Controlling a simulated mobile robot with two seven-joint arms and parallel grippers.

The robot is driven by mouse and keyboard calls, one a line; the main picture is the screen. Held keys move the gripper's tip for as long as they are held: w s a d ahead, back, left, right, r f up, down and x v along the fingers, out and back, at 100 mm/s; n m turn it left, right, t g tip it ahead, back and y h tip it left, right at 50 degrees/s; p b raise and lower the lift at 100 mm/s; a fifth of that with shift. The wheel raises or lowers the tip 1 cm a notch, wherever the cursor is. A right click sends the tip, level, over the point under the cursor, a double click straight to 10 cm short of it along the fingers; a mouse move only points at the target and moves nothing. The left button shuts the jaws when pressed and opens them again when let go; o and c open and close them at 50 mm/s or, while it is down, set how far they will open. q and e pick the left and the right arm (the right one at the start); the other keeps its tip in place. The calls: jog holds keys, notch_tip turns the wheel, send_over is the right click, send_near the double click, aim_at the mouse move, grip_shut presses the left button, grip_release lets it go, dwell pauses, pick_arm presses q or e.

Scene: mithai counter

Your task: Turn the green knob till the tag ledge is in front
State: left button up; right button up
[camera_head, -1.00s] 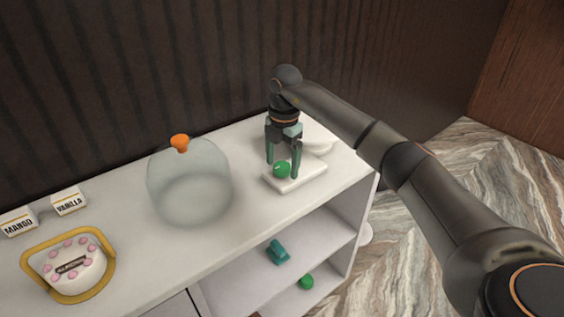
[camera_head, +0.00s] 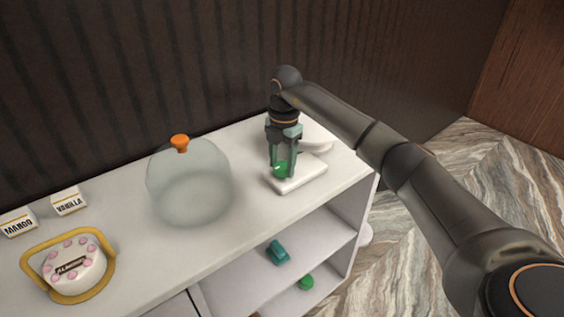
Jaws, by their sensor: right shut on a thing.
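The green knob (camera_head: 280,170) stands on a small white base (camera_head: 300,181) near the right end of the white counter. My right gripper (camera_head: 282,174) points down from above, its fingers shut on the knob and partly hiding it. A white rounded part (camera_head: 318,142) lies behind the base, partly hidden by the gripper. I cannot make out a tag ledge for certain. My left gripper is not in view.
A clear dome (camera_head: 188,187) with an orange knob stands left of my gripper. A pink-dotted cake with a tag (camera_head: 75,268) sits in a yellow frame (camera_head: 68,298). MANGO (camera_head: 19,222) and VANILLA (camera_head: 69,201) cards stand behind it. Teal (camera_head: 277,253) and green (camera_head: 306,282) items lie on lower shelves.

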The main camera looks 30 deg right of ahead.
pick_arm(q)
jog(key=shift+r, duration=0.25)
pick_arm(e)
grip_shut()
jog(key=shift+r+n+p, duration=0.1)
jog(key=shift+n+p, duration=0.3)
jog(key=shift+d+r+n+p, duration=0.1)
jog(key=shift+n+p, duration=0.6)
jog(key=shift+n, duration=0.3)
jog(key=shift+n+p, duration=0.45)
jog(key=shift+n, duration=0.45)
jog(key=shift+n+p, duration=0.35)
jog(key=shift+n, duration=0.55)
jog(key=n+p, duration=0.1)
jog(key=n, duration=0.4)
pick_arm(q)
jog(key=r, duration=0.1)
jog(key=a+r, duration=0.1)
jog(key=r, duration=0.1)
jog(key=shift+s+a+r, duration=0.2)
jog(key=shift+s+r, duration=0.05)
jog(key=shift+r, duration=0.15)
pick_arm(e)
jog(key=n, duration=0.6)
jog(key=shift+n, duration=0.4)
